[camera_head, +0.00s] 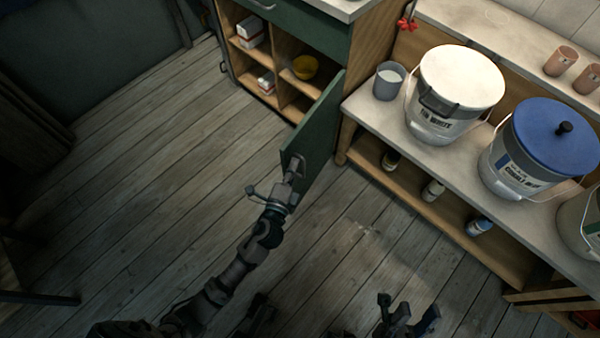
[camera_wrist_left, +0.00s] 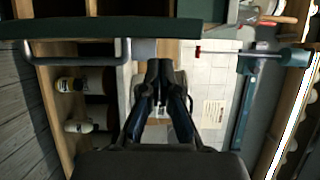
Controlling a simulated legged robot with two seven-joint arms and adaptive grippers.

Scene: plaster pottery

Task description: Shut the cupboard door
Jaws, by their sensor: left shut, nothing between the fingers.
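The green cupboard door (camera_head: 318,130) stands wide open, swung out from the right side of the cupboard (camera_head: 345,45). My left gripper (camera_head: 292,172) is shut and empty, close to the door's free end. In the left wrist view my closed fingertips (camera_wrist_left: 160,68) are below the green door (camera_wrist_left: 130,28) and to the right of its grey bar handle (camera_wrist_left: 82,60). The fingers are not around the handle; I cannot tell whether they touch the door. My right gripper (camera_head: 408,318) is low in the head view, dark and partly cut off, away from the door.
The open compartments hold a yellow bowl (camera_head: 305,67) and small boxes (camera_head: 250,32). A bench (camera_head: 365,107) to the right carries a white-lidded bucket (camera_head: 455,95), a blue-lidded bucket (camera_head: 540,145) and a grey cup (camera_head: 389,82). The floor left of the door is clear.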

